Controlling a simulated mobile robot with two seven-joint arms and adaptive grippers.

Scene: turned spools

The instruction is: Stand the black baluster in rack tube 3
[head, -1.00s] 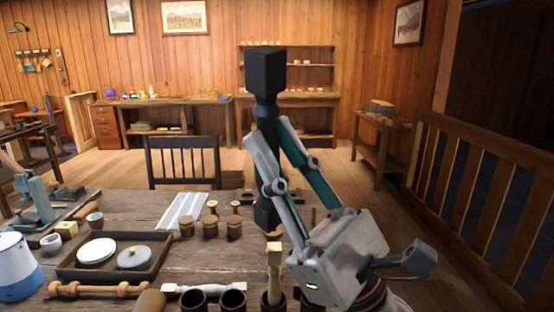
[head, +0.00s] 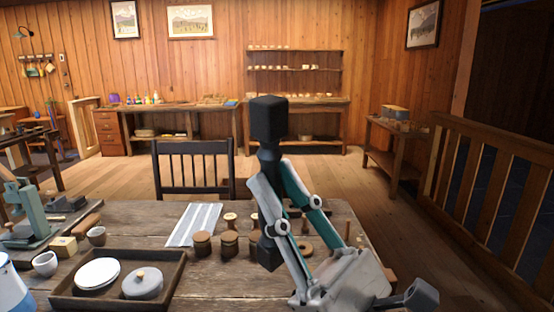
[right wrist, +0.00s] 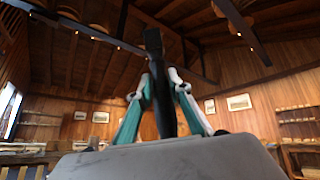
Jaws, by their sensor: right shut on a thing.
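The black baluster (head: 268,122) stands nearly upright in the air in the head view, with a square block at its top and its lower end in front of the table. My right gripper (head: 270,172) is shut on its middle, with one finger on each side. The right wrist view also shows the baluster (right wrist: 160,95) rising between the two teal-and-grey fingers. Part of its shaft is hidden by the fingers. The rack tubes are not in either view now. My left gripper is not in view.
A black chair (head: 194,165) stands behind. A wooden railing (head: 483,195) is at right.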

